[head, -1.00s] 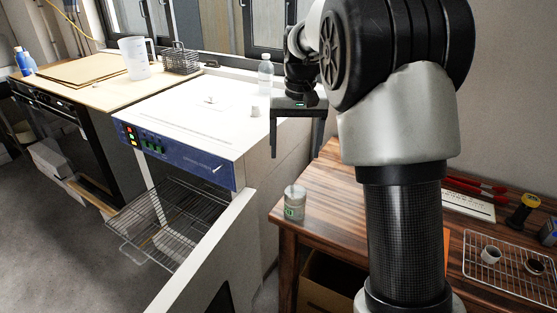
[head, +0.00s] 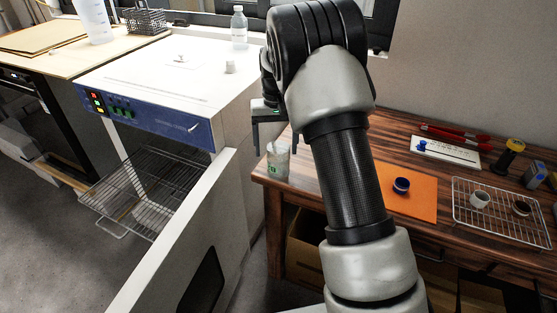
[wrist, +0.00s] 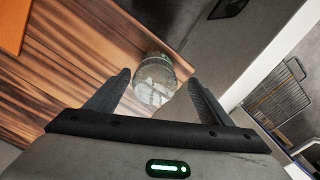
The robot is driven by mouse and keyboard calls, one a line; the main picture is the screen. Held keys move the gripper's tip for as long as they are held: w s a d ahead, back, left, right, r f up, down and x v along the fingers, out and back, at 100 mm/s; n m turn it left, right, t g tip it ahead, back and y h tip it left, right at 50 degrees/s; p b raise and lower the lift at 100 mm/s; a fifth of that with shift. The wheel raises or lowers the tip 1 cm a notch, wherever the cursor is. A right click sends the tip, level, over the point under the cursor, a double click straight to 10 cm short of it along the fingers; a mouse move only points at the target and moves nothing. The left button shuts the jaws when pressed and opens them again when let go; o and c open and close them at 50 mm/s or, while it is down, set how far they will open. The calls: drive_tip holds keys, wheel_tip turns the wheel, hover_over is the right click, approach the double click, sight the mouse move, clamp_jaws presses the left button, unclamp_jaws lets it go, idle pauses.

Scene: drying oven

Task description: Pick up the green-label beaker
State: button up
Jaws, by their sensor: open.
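The green-label beaker (head: 278,162) is a clear glass vessel standing upright at the left front corner of the wooden table (head: 330,165). In the head view my gripper (head: 270,150) is just above and around its place, fingers pointing down, partly hidden by my arm. In the wrist view the beaker (wrist: 155,82) lies ahead of and between the two open fingertips of my gripper (wrist: 160,80), with its green label at the far side. The fingers look apart from it; nothing is held.
The drying oven (head: 170,95) stands to the left with its door (head: 185,235) open and a wire rack (head: 135,190) pulled out. On the table are an orange mat (head: 415,205), a wire rack with small crucibles (head: 500,215), and a white board (head: 445,152).

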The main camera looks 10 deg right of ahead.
drive_tip(key=shift+w+d+f+b, duration=0.15)
drive_tip(key=shift+f+b, duration=0.15)
drive_tip(key=shift+f, duration=0.6)
drive_tip(key=shift+d+f+b, duration=0.1)
drive_tip(key=shift+f+b, duration=0.15)
drive_tip(key=shift+f, duration=0.65)
drive_tip(key=shift+w+d+f+b, duration=0.15)
drive_tip(key=shift+f+b, duration=0.15)
drive_tip(key=shift+f, duration=0.6)
drive_tip(key=c, duration=1.3)
